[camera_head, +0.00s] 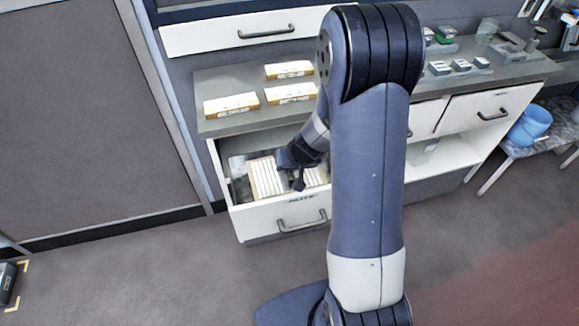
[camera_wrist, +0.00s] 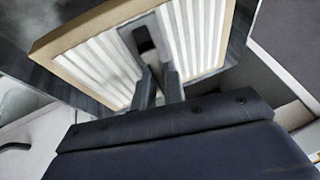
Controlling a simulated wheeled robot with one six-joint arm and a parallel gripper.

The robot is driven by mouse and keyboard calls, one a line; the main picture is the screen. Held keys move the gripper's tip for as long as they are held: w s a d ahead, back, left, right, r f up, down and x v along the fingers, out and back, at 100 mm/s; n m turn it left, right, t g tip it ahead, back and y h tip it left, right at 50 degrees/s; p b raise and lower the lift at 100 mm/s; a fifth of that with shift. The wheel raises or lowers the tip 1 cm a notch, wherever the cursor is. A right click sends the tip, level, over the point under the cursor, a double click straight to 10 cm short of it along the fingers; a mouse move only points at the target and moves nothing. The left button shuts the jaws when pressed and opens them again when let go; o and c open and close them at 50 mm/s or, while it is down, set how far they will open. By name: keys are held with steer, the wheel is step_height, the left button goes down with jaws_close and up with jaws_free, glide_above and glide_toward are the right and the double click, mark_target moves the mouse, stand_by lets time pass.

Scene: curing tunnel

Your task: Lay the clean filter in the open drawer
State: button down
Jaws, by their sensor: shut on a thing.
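The clean filter (camera_head: 266,178) has white pleats and a tan frame. In the head view it lies flat within the outline of the open drawer (camera_head: 285,222); I cannot tell whether it rests on the drawer floor.
The floor in front is clear.

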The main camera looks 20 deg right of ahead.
steer(key=shift+s+f, duration=0.1)
steer(key=shift+f, duration=0.5)
steer(key=shift+f+b, duration=0.2)
steer(key=shift+b, duration=0.15)
steer(key=shift+s+d+f+b, duration=0.1)
steer(key=shift+s+f+b, duration=0.15)
steer(key=shift+f+b, duration=0.35)
steer(key=c, duration=1.5)
jaws_free()
steer(key=shift+s, duration=0.15)
steer(key=shift+o, duration=0.2)
steer(key=shift+r+p, duration=0.55)
steer(key=shift+p, duration=0.1)
steer(key=p+v, duration=0.2)
steer(key=v, duration=1)
steer(key=shift+w+r+p, duration=0.3)
steer(key=shift+w+p, duration=0.1)
